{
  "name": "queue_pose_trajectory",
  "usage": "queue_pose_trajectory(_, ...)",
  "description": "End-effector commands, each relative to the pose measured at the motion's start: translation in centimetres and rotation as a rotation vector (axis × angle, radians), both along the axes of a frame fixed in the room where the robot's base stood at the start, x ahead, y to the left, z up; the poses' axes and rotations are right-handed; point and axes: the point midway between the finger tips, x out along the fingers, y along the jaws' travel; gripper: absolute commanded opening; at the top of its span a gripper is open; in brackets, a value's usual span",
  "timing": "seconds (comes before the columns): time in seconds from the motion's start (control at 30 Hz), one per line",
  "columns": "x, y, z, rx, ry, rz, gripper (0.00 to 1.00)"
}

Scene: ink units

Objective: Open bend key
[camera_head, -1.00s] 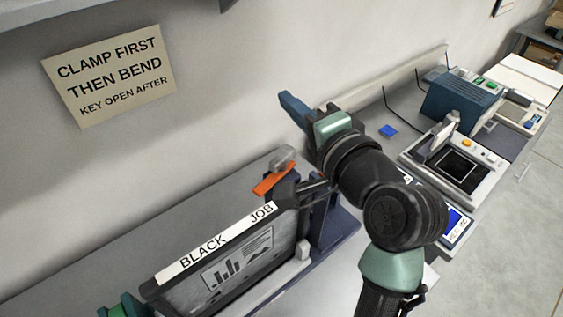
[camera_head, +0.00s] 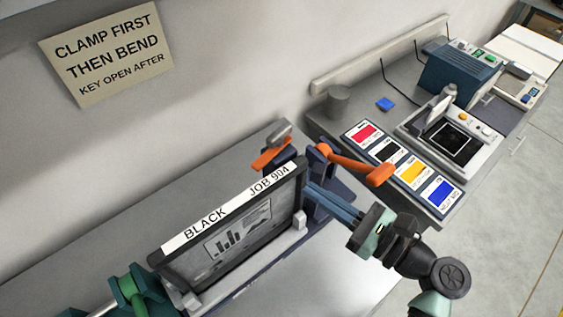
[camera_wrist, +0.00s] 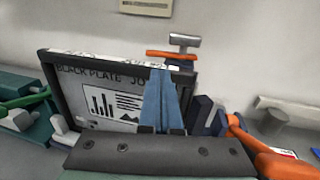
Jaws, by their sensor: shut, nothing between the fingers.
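A framed black plate (camera_head: 232,225) labelled "BLACK JOB 904" stands upright in a dark blue bench fixture (camera_head: 320,228). An orange lever with a grey block on top (camera_head: 270,152) stands behind the plate's right end; it also shows in the wrist view (camera_wrist: 172,54). A longer orange handle (camera_head: 352,163) sticks out to the right from the fixture's right end; its near part is at the lower right of the wrist view (camera_wrist: 262,145). I cannot tell which one is the bend key. My gripper (camera_head: 312,190) is shut and empty, its blue fingers by the plate's right end, left of the long handle.
A wall sign (camera_head: 106,53) reads "CLAMP FIRST THEN BEND KEY OPEN AFTER". A colour card strip (camera_head: 407,167), a grey cylinder (camera_head: 338,102) and a machine (camera_head: 446,135) stand on the right bench. A green part (camera_head: 130,292) sits at the plate's left end.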

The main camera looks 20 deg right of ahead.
Motion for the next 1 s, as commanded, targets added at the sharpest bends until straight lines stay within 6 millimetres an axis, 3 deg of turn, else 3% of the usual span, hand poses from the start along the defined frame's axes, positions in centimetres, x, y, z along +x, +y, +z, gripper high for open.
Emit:
queue_pose_trajectory(0.2,3.9,2.7,0.3,0.000,0.002,0.004,0.00)
queue_pose_trajectory(0.4,6.2,4.1,0.2,-0.002,0.000,0.001,0.00)
queue_pose_trajectory(1.0,7.2,5.0,0.2,-0.002,0.000,0.001,0.00)
